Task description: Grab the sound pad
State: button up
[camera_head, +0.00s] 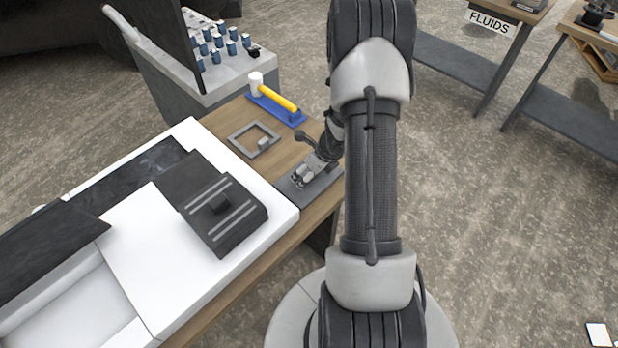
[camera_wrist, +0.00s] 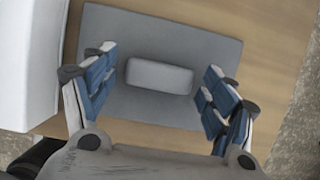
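The sound pad (camera_wrist: 205,38) appears to be the flat grey rectangular sheet with a raised light-grey block (camera_wrist: 159,76) at its middle. It lies flat on the wooden bench. In the head view the pad (camera_head: 322,188) is at the bench's right edge, partly covered by my gripper (camera_head: 304,174). In the wrist view my gripper (camera_wrist: 162,80) is open above the pad. Its blue-padded fingers are on the left and right of the block, with a visible gap on each side. Their height above the pad is hard to tell.
A white panel (camera_head: 140,250) with a dark ribbed piece (camera_head: 237,228) is left of the pad. A cart (camera_head: 240,80) with blue containers is behind.

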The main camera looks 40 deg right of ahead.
jog(key=c, duration=1)
jog(key=shift+r, duration=0.15)
